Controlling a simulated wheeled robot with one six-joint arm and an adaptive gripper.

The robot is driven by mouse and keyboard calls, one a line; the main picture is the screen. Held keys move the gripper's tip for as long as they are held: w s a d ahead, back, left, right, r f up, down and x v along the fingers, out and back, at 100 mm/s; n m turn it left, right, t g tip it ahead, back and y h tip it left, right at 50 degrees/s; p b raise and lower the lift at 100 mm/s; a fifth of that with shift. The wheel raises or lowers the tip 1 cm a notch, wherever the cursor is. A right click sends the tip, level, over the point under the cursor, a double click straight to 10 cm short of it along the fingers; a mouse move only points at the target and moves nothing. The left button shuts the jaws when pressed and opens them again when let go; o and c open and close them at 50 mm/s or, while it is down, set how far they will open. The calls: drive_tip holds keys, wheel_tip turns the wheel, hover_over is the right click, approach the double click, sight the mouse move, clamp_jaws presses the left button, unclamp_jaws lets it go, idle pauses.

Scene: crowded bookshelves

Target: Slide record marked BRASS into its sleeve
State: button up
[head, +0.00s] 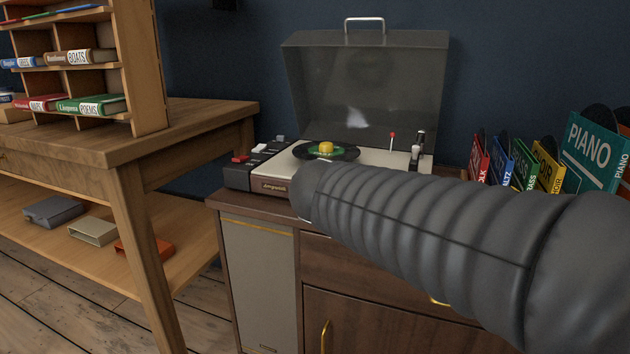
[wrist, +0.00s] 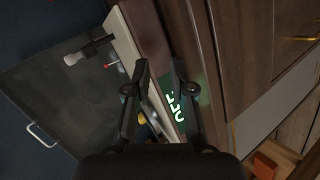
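The black record (head: 345,153) lies flat on the turntable deck, with a green patch and a yellow knob (head: 326,147) at its middle; its label cannot be read. The green sleeve (head: 524,165), its letters partly readable as BRASS, stands in the row at the right, between blue and yellow sleeves. My gripper (wrist: 160,68) shows in the wrist view, its two fingers apart with a gap between the tips. Behind them is a green surface with white letters (wrist: 178,104), partly hidden; I cannot tell what it is. In the head view my arm hides the gripper.
The turntable's clear lid (head: 365,90) is raised, and its tonearm (head: 416,150) is at the deck's right. Red, blue, yellow and teal PIANO (head: 590,145) sleeves stand at the right. A wooden table (head: 150,135) with a book rack is at the left.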

drive_tip(key=w+a+r+n+t+b, duration=0.1)
drive_tip(key=w+a+n+t+b, duration=0.2)
drive_tip(key=a, duration=0.5)
drive_tip(key=w+a+r+n+t, duration=0.25)
drive_tip(key=w+a, duration=0.25)
drive_tip(key=a, duration=0.3)
drive_tip(key=shift+m+y, duration=0.25)
drive_tip(key=shift+y, duration=0.05)
drive_tip(key=p+x, duration=0.1)
drive_tip(key=x, duration=0.8)
drive_tip(key=shift+f+p, duration=0.15)
drive_tip(key=shift+p, duration=0.2)
drive_tip(key=shift+w+d, duration=0.2)
drive_tip(key=shift+w, duration=0.4)
drive_tip(key=shift+c, duration=0.3)
clamp_jaws()
drive_tip(key=shift+r, duration=2.3)
